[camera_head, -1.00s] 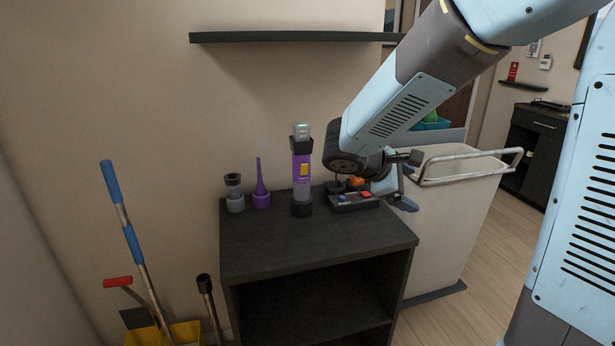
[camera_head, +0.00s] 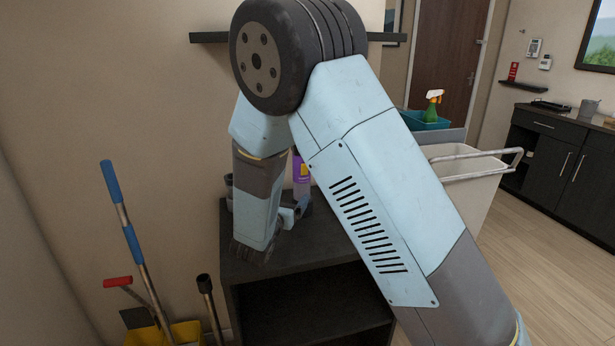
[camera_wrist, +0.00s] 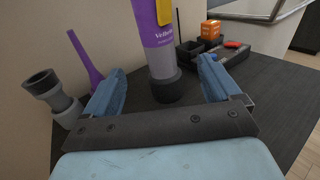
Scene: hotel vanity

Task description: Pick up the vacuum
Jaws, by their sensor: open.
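The vacuum is a purple upright cylinder (camera_wrist: 157,45) with a black base and a yellow part. It stands on the dark cabinet top (camera_wrist: 262,98). In the head view only a purple strip of the vacuum (camera_head: 301,172) shows behind my arm. My gripper (camera_wrist: 160,82) is open, with one blue finger to the left of the vacuum's lower part and one to the right. The vacuum's base stands between or just beyond the fingertips; I cannot tell which. In the head view my gripper (camera_head: 292,213) is low over the cabinet top, partly hidden by my arm.
A purple nozzle (camera_wrist: 86,58) and a grey attachment (camera_wrist: 50,95) stand left of the vacuum. A black tray (camera_wrist: 225,52) with an orange item (camera_wrist: 211,31) is at right. A cart (camera_head: 470,190) stands right of the cabinet; a yellow bucket (camera_head: 185,333) is at left.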

